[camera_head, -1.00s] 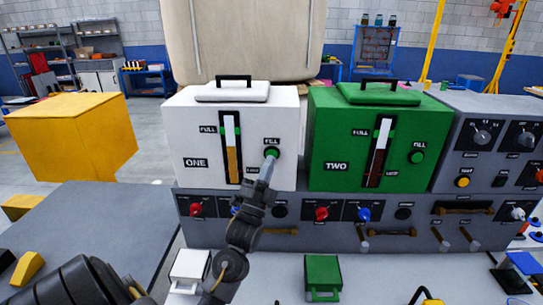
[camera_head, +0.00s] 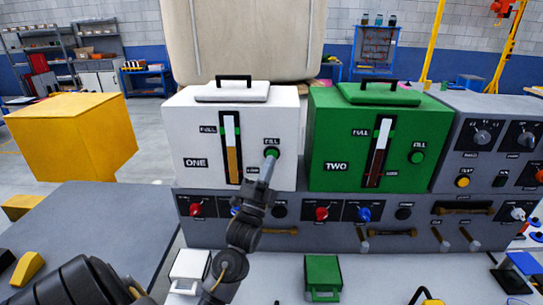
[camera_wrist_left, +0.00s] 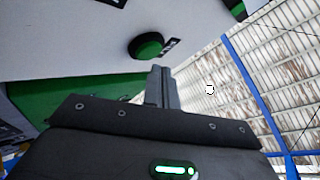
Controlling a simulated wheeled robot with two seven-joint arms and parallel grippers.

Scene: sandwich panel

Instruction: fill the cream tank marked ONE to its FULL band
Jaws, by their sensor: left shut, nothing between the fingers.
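The cream tank marked ONE (camera_head: 190,135) stands on a grey panel. Its upright gauge (camera_head: 232,147) shows an amber column that ends below the green FULL band. The green FILL button (camera_head: 271,153) is on its front, right of the gauge. My left gripper (camera_head: 268,165) is shut and empty, its fingertips at the lower edge of the button. In the left wrist view the fingertips (camera_wrist_left: 162,73) point up close to the round green button (camera_wrist_left: 147,46). I cannot tell whether they touch it.
The green tank marked TWO (camera_head: 330,130) stands just to the right, with its own FILL button (camera_head: 417,157). Below are red and blue knobs and handles on the grey panel (camera_head: 290,235). A yellow box (camera_head: 70,140) stands at the left.

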